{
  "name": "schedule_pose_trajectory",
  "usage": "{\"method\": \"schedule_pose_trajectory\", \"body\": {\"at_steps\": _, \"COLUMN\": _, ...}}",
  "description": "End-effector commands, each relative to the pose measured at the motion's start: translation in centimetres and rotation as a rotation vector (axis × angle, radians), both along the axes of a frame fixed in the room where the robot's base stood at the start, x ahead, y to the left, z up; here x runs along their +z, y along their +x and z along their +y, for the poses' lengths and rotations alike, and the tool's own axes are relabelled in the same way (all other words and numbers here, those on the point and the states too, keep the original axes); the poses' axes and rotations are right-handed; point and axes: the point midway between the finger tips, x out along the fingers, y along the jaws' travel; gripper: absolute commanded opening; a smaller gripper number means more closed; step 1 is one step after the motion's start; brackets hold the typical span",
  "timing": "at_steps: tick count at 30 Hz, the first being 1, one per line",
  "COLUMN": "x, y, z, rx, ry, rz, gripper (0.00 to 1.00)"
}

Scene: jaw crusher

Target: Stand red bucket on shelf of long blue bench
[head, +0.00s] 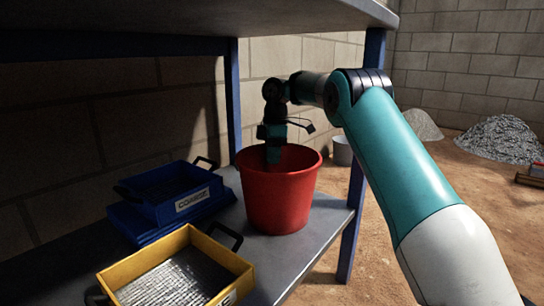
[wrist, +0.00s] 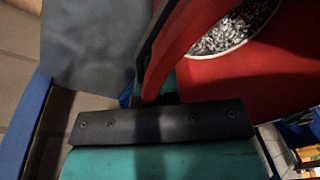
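The red bucket (head: 278,200) is upright at the right end of the grey shelf (head: 325,225) of the blue-framed bench. Its base appears to rest on the shelf, though a small gap cannot be ruled out. My gripper (head: 273,153) points down at the bucket's far rim, with one finger showing against the inner wall. In the wrist view the red rim (wrist: 190,42) runs in between the fingers, and the gripper looks shut on it. Grey gravel (wrist: 235,25) lies in the bucket. The outer finger is mostly hidden.
A yellow crate (head: 150,268) with mesh and blue trays (head: 175,198), the upper one labelled COARSE, stand on the shelf to the left. The bench top (head: 200,18) hangs overhead, with a blue leg (head: 357,200) close right. A grey bucket (head: 342,152) and gravel heaps (head: 497,140) lie beyond.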

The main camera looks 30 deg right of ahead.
Motion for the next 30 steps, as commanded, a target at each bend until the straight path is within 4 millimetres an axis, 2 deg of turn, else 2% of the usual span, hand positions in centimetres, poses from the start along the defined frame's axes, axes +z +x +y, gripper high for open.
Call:
{"method": "schedule_pose_trajectory", "body": {"at_steps": 5, "x": -0.2, "y": 0.0, "z": 0.0, "rx": 0.000, "ry": -0.001, "rz": -0.002, "gripper": 0.00}}
{"method": "schedule_pose_trajectory", "body": {"at_steps": 6, "x": -0.3, "y": 0.0, "z": 0.0, "rx": -0.001, "ry": 0.000, "rz": 0.000, "gripper": 0.10}}
{"method": "schedule_pose_trajectory", "body": {"at_steps": 9, "x": -0.3, "y": 0.0, "z": 0.0, "rx": -0.001, "ry": 0.000, "rz": 0.001, "gripper": 0.28}}
{"method": "schedule_pose_trajectory", "body": {"at_steps": 20, "x": 0.1, "y": 0.0, "z": 0.0, "rx": -0.001, "ry": 0.000, "rz": 0.000, "gripper": 0.28}}
{"method": "schedule_pose_trajectory", "body": {"at_steps": 26, "x": 2.0, "y": 0.1, "z": -0.2, "rx": -0.001, "ry": 0.000, "rz": 0.000, "gripper": 0.28}}
{"method": "schedule_pose_trajectory", "body": {"at_steps": 30, "x": 3.9, "y": 0.2, "z": -0.4, "rx": -0.001, "ry": 0.000, "rz": 0.000, "gripper": 0.28}}
